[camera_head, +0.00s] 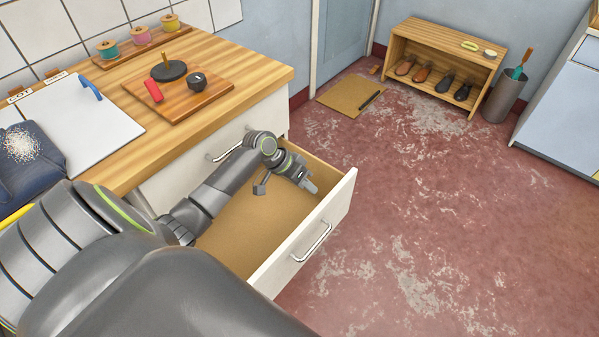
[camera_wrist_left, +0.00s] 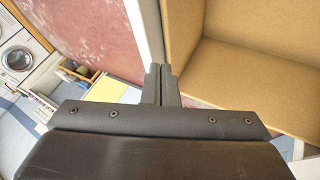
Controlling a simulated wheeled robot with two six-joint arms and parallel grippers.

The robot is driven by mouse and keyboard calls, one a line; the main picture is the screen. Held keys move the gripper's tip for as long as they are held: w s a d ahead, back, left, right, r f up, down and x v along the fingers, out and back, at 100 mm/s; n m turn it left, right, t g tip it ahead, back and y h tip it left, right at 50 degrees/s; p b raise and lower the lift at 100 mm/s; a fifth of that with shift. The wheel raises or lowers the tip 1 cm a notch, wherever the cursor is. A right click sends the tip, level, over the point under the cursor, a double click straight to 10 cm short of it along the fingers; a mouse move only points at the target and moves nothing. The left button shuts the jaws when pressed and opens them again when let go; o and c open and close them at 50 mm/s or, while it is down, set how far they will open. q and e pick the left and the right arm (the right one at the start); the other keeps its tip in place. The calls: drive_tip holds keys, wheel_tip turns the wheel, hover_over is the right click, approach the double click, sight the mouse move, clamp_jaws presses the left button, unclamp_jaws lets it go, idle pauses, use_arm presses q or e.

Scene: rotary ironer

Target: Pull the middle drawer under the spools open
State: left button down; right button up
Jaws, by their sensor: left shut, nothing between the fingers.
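The drawer under the spools stands pulled out, its white front panel (camera_head: 340,206) well clear of the cabinet. A metal bar handle (camera_head: 312,242) is on that panel, and the brown inside (camera_head: 240,225) looks empty. My left gripper (camera_head: 309,186) is over the open drawer, near the inner side of its front panel and away from the handle. In the left wrist view its fingers (camera_wrist_left: 160,84) are shut and empty, beside the white panel edge (camera_wrist_left: 150,30) and the brown drawer inside (camera_wrist_left: 235,60). Whether they touch the panel I cannot tell. My right gripper is out of view.
Several thread spools (camera_head: 107,48) stand on a rack on the wooden counter (camera_head: 235,62). A closed drawer's handle (camera_head: 228,150) shows below the counter edge. The red floor (camera_head: 430,210) is clear right of the drawer. A shoe shelf (camera_head: 445,50) and a bin (camera_head: 505,95) stand farther back.

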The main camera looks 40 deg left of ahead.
sight(325, 199)
use_arm(q)
drive_tip(key=x, duration=0.3)
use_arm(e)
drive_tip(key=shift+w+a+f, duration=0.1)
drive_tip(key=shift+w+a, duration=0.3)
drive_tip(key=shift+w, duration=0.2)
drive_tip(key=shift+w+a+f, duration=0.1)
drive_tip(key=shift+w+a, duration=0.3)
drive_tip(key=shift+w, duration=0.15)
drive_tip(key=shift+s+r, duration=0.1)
use_arm(q)
drive_tip(key=shift+d, duration=0.45)
drive_tip(key=d+p, duration=0.3)
drive_tip(key=d, duration=0.4)
drive_tip(key=shift+s, duration=0.3)
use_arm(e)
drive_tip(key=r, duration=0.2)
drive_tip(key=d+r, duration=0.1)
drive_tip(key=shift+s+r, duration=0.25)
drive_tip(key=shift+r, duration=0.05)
use_arm(q)
drive_tip(key=shift+d+r+p, duration=0.1)
drive_tip(key=shift+p, duration=0.3)
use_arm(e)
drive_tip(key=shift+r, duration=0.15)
